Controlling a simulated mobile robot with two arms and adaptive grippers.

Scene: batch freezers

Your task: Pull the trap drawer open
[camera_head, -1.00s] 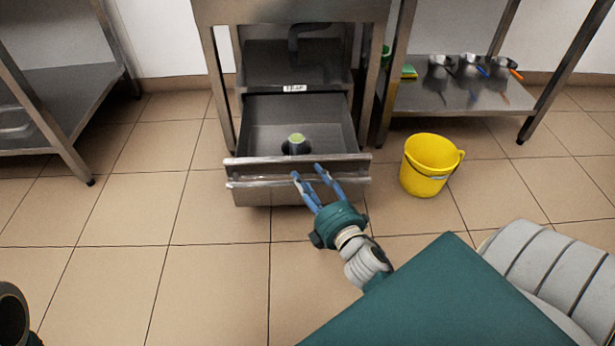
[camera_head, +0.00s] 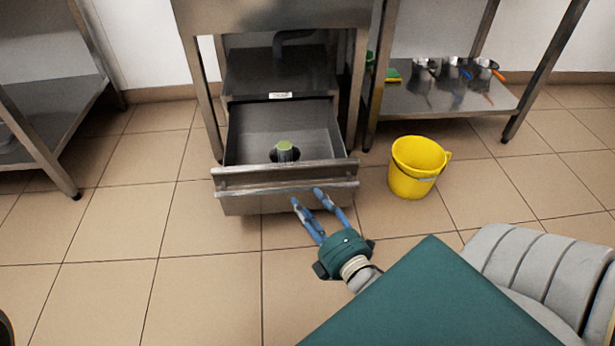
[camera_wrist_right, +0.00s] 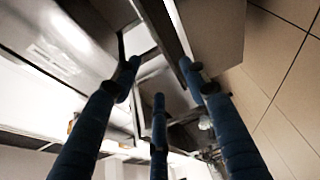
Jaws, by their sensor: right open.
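The trap drawer (camera_head: 285,201) is a stainless steel drawer under the sink unit, pulled out toward me, with a bar handle (camera_head: 240,190) along its front. A small label (camera_head: 281,95) sits on the unit behind it. Inside the drawer stands a dark cylinder with a green top (camera_head: 285,147). My right gripper (camera_head: 307,196) is open, with its blue fingers at the right half of the drawer front, near the handle. The head view does not show clearly whether they touch it. In the right wrist view, the blue fingers (camera_wrist_right: 160,80) are spread. My left gripper is not in view.
A yellow bucket (camera_head: 416,168) stands on the tiled floor right of the drawer. A steel shelf (camera_head: 420,102) with several pots is at the back right, and another steel table (camera_head: 50,110) is at the left. The floor left of the drawer is clear.

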